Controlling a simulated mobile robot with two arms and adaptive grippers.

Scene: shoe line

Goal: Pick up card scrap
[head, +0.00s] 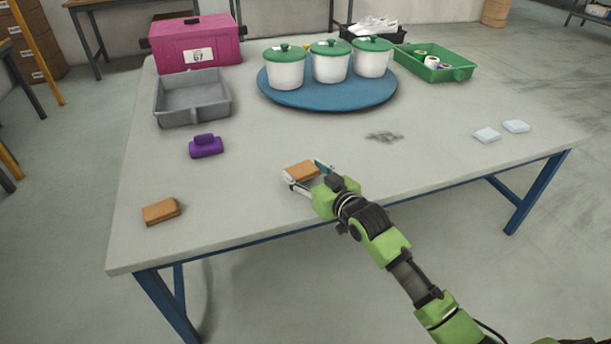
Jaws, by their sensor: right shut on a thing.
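A flat brown card scrap (302,170) is between the fingers of my right gripper (307,174) near the front middle of the table. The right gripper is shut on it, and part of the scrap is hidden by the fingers. I cannot tell whether the scrap touches the tabletop. A similar brown block-like piece (161,211) lies at the front left of the table. My left gripper is not in view.
The table (270,210) also holds a purple object (206,147), a grey tray (166,104), a pink box (180,57), a blue round board (330,99) with white pots, a green tray (462,74), pale blue pads (487,135) and a grey smudge (384,136).

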